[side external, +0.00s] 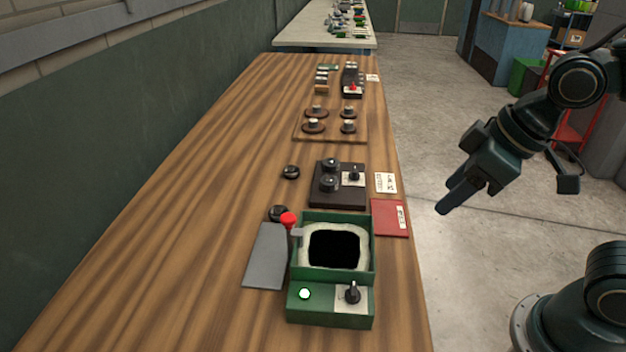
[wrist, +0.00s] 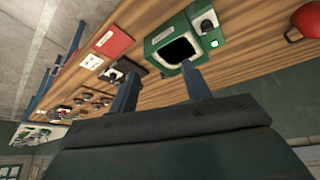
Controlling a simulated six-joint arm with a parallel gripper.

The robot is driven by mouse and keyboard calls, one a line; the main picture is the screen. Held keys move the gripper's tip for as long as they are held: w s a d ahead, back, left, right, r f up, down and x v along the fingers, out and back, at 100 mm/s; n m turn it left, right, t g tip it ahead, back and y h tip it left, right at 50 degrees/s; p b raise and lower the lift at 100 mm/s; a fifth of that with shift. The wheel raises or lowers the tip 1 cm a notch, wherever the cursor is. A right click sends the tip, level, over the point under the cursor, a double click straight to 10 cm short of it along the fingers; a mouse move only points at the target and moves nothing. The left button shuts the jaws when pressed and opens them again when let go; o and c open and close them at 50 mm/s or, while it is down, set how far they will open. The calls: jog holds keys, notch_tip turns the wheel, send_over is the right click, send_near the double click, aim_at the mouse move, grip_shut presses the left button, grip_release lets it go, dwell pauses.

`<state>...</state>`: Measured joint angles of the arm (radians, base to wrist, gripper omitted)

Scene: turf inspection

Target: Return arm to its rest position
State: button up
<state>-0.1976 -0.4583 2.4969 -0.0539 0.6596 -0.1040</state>
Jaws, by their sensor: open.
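My gripper (side external: 453,197) hangs in the air over the floor, to the right of the wooden bench (side external: 225,165), and points down to the left. Its two dark fingers also show in the wrist view (wrist: 160,70), spread apart with nothing between them. The arm is bent, with the gripper beyond the bench's right edge and touching nothing. The green box (side external: 331,319) with a black opening, a lit white button and a dark knob stands on the near part of the bench; it also shows in the wrist view (wrist: 166,33).
A red booklet (side external: 386,222), a grey plate (side external: 264,258), a red-topped knob (side external: 289,219) and a dark block with knobs (side external: 325,197) lie around the box. Farther back is a wooden board (side external: 331,125) with several knobs. The grey floor (side external: 480,290) beside the bench is clear.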

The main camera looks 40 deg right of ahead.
jog(key=s+d+r+m+h, duration=0.1)
jog(key=s+d+r+m, duration=0.2)
jog(key=s+d+m, duration=0.1)
jog(key=shift+s+d+r+t, duration=0.4)
jog(key=shift+s+d, duration=0.45)
jog(key=shift+d, duration=0.1)
